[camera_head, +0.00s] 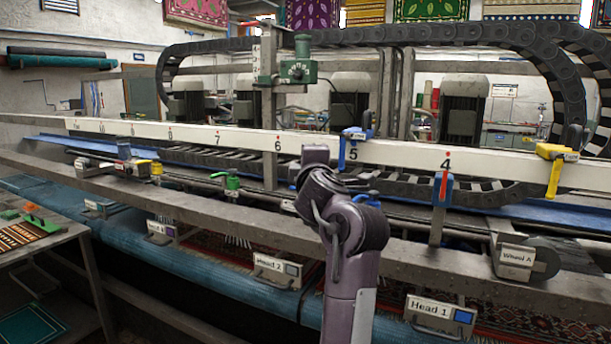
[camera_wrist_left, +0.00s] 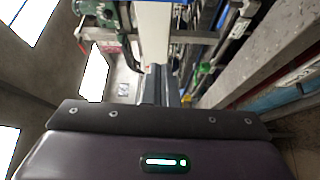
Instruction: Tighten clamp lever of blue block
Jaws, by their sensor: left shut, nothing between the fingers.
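A blue block (camera_head: 356,134) with a small label straddles the white numbered rail (camera_head: 400,156) between marks 6 and 5. A blue lever-like part (camera_head: 342,154) hangs down on its left side. A second blue piece with a red strip (camera_head: 441,189) stands on a post below mark 4. My left arm rises through the middle of the head view, its end just left of and below the blue block, apparently apart from it. My left gripper (camera_wrist_left: 158,85) shows its fingers shut and empty in the wrist view; they are not clear in the head view. My right gripper is out of view.
A yellow clamp (camera_head: 553,168) hangs on the rail at the right. A green machine head (camera_head: 297,70) stands behind the rail. Green (camera_head: 232,183) and yellow (camera_head: 156,168) fittings sit along the lower bar. The Wound A unit (camera_head: 517,260) is at right.

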